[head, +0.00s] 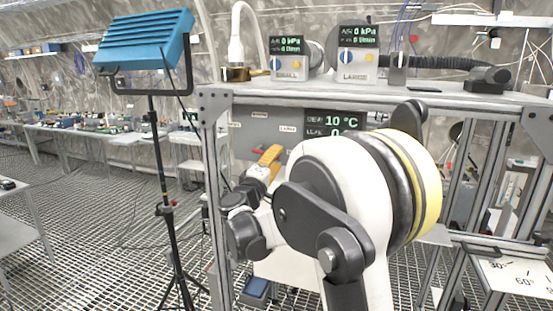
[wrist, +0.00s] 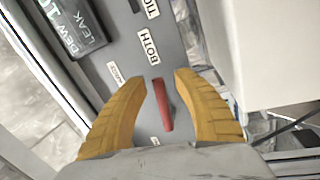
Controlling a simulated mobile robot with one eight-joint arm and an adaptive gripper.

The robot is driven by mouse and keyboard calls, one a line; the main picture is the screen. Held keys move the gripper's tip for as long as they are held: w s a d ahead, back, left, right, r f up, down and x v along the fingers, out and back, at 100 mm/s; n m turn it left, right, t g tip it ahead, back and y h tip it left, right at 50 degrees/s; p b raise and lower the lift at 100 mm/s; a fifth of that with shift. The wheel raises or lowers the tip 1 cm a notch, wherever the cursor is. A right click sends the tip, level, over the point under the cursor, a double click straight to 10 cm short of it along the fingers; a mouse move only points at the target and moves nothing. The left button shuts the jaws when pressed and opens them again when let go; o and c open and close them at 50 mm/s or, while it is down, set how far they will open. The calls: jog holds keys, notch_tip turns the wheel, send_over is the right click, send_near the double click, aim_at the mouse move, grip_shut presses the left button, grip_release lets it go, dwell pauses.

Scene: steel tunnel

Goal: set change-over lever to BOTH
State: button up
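The red change-over lever (wrist: 162,105) shows in the wrist view on a grey panel (wrist: 133,30). Its upper end points roughly towards the BOTH label (wrist: 148,46), with a gap between them. A smaller label (wrist: 117,71), too small to read surely, lies to the left. My gripper (wrist: 160,77) is open, its yellow fingers on either side of the lever and apart from it.
A display (head: 335,122) reading 10 °C sits on the panel. Above, the frame's shelf (head: 410,97) carries the SMALL unit (head: 288,62) and the LARGE unit (head: 357,55). A blue lamp (head: 145,42) on a tripod stands at left. A frame post (head: 215,190) is close to my gripper.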

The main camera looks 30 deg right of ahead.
jog(key=v, duration=1.1)
jog(key=shift+s+a, duration=0.25)
jog(key=shift+a, duration=0.05)
jog(key=shift+f, duration=0.15)
jog(key=s+f+m+g+y+b, duration=0.35)
jog(key=s+f+y+b, duration=0.3)
jog(key=s+f, duration=0.6)
jog(key=s+a+f+m+g+y+b, duration=0.1)
jog(key=s+a+f+y+b, duration=0.7)
jog(key=s+a+f, duration=0.6)
notch_tip(320, 180, down, 4)
jog(key=shift+a+r+y, duration=0.1)
jog(key=shift+a+y, duration=0.85)
jog(key=shift+a, duration=0.15)
jog(key=shift+m, duration=0.25)
